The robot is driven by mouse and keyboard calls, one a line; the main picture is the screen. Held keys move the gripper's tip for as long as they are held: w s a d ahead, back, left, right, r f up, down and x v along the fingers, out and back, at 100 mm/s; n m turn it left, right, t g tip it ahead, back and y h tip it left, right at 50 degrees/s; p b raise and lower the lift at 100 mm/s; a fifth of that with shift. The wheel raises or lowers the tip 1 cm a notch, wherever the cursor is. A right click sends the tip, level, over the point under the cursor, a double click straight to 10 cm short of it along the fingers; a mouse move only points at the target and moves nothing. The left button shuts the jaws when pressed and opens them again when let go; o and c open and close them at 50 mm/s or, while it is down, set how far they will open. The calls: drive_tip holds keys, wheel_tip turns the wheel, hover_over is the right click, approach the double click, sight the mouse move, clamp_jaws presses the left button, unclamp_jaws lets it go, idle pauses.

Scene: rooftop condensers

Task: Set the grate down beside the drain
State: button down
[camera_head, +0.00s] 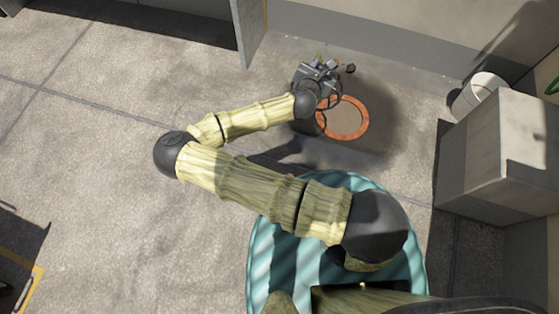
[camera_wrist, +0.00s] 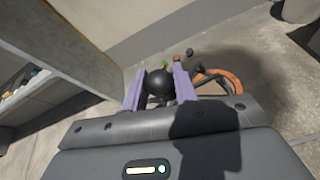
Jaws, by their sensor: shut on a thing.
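The drain shows as an orange ring (camera_head: 363,121) around a grey-brown middle, flush in the floor by the wall. In the wrist view its rim (camera_wrist: 225,73) is at the right, partly behind dark curved parts. My gripper (camera_head: 324,66) is above the floor just behind and left of the drain. Its purple fingers (camera_wrist: 157,76) are shut on a dark rounded piece (camera_wrist: 160,84), which I take to be part of the grate. The rest of the grate is mostly hidden; I cannot tell whether it touches the floor.
A concrete block (camera_head: 500,150) and a white bucket (camera_head: 478,93) stand to the right. A grey panel (camera_head: 248,28) stands upright to the left, also close in the wrist view (camera_wrist: 75,50). The concrete floor (camera_head: 90,130) at left is clear.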

drive_tip(key=s+a+f+m+g+h+b, duration=0.1)
drive_tip(key=a+f+b, duration=0.3)
drive_tip(key=f, duration=0.5)
drive_tip(key=s+a+f+m+g+h+b, duration=0.1)
drive_tip(key=s+a+f+b, duration=0.3)
drive_tip(key=f+b, duration=0.4)
drive_tip(key=s+a+f+m+g+h+b, duration=0.1)
drive_tip(key=f+b, duration=0.5)
drive_tip(key=f, duration=0.6)
drive_tip(key=s+a+m+h, duration=0.1)
drive_tip(key=s+a+m, duration=0.1)
drive_tip(key=a, duration=0.1)
drive_tip(key=shift+s+a+g+h+b, duration=0.15)
drive_tip(key=shift+a+g+h+b, duration=0.15)
drive_tip(key=shift+h+b, duration=0.1)
drive_tip(key=shift+f, duration=0.15)
wheel_tip(320, 180, down, 6)
drive_tip(key=b, duration=0.5)
drive_tip(key=shift+f, duration=0.15)
wheel_tip(320, 180, down, 4)
drive_tip(key=b, duration=0.3)
drive_tip(key=shift+r, duration=0.2)
